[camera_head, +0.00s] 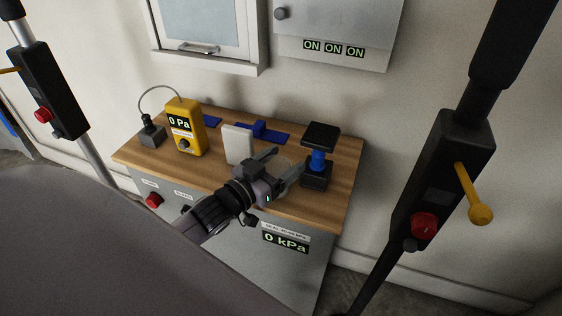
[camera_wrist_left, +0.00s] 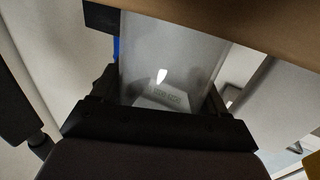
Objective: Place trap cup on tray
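The trap cup is a clear, see-through cylinder (camera_wrist_left: 172,55) between the fingers of my left gripper in the left wrist view. Both fingers lie close against its sides, and a pale block with faint lettering (camera_wrist_left: 168,97) shows through it. In the head view my left gripper (camera_head: 285,164) is over the front right of the wooden bench, and the cup there is only a faint outline. I cannot tell for certain which item is the tray; a flat blue piece (camera_head: 272,138) lies at the back of the bench. My right gripper is out of view.
A black stand with a blue column (camera_head: 318,160) is just right of the gripper. A white block (camera_head: 238,145), a yellow gauge reading 0 Pa (camera_head: 187,128) and a black fitting (camera_head: 152,135) stand to the left. The wooden bench top (camera_head: 222,182) is clear at its front.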

